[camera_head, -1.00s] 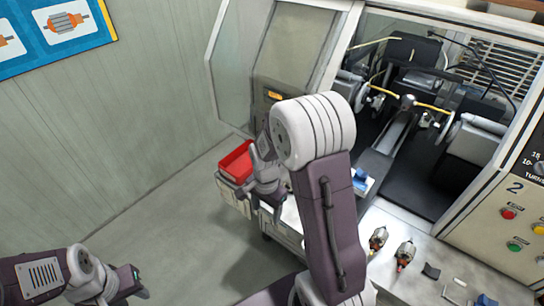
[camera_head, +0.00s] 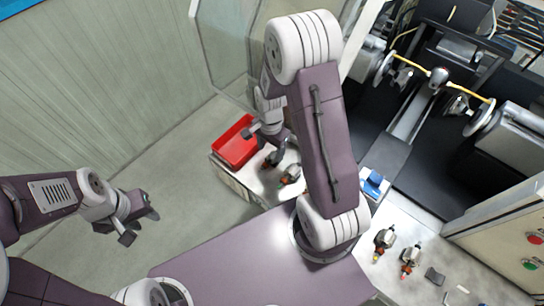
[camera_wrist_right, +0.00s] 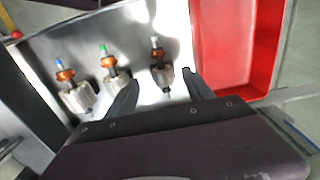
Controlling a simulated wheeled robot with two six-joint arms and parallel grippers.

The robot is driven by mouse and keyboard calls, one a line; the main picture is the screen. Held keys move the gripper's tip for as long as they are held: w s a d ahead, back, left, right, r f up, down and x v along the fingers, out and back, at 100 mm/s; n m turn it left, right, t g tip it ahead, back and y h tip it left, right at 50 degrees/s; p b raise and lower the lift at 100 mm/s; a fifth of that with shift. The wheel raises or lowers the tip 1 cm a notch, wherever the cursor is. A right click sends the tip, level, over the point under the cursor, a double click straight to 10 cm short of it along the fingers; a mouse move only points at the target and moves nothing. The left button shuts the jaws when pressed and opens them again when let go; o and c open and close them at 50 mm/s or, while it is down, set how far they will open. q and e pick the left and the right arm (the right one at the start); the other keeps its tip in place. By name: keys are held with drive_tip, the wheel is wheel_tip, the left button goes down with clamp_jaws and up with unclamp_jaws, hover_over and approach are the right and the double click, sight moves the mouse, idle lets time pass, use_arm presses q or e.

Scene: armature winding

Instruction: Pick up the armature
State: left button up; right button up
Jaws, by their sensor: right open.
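Several armatures with copper windings and light cores stand on the metal table. In the right wrist view, a grey-tipped armature (camera_wrist_right: 158,66) stands just beyond and roughly between the fingertips. A green-tipped one (camera_wrist_right: 114,74) and a blue-tipped one (camera_wrist_right: 76,90) stand to its left. In the head view, one armature (camera_head: 270,160) shows beside my right gripper (camera_head: 264,143), and another (camera_head: 290,175) to its right. My right gripper (camera_wrist_right: 161,79) is open and empty, pointing at the grey-tipped armature. My left gripper (camera_head: 140,224) is open and empty over the floor.
A red bin (camera_head: 230,150) sits at the table's left end, right of the armatures in the wrist view (camera_wrist_right: 226,76). Two more armatures (camera_head: 384,241) (camera_head: 410,259) lie farther right, near a blue part (camera_head: 374,183). The winding machine (camera_head: 410,122) stands behind.

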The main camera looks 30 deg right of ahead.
sight(271, 157)
drive_tip(key=shift+w+d+f+p, duration=0.35)
drive_tip(key=shift+w+f+p, duration=0.1)
drive_tip(key=shift+f, duration=0.3)
drive_tip(key=f, duration=0.1)
drive_tip(key=f+p, duration=0.1)
drive_tip(key=shift+s+a+f, duration=0.15)
drive_tip(key=shift+s+f, duration=0.05)
drive_tip(key=shift+f, duration=0.2)
drive_tip(key=shift+s+a+f, duration=0.2)
drive_tip(key=shift+f, duration=0.3)
use_arm(q)
drive_tip(key=shift+w+d+r, duration=0.1)
drive_tip(key=shift+w+r, duration=0.1)
drive_tip(key=shift+r, duration=0.3)
drive_tip(key=shift+w+d+r, duration=0.1)
drive_tip(key=shift+w+r, duration=0.05)
drive_tip(key=shift+r, duration=0.35)
use_arm(e)
drive_tip(key=shift+w+d+f, duration=0.1)
drive_tip(key=shift+w+d, duration=0.1)
drive_tip(key=shift+w, duration=0.05)
drive_tip(key=c, duration=1)
clamp_jaws()
use_arm(q)
drive_tip(key=shift+a, duration=0.1)
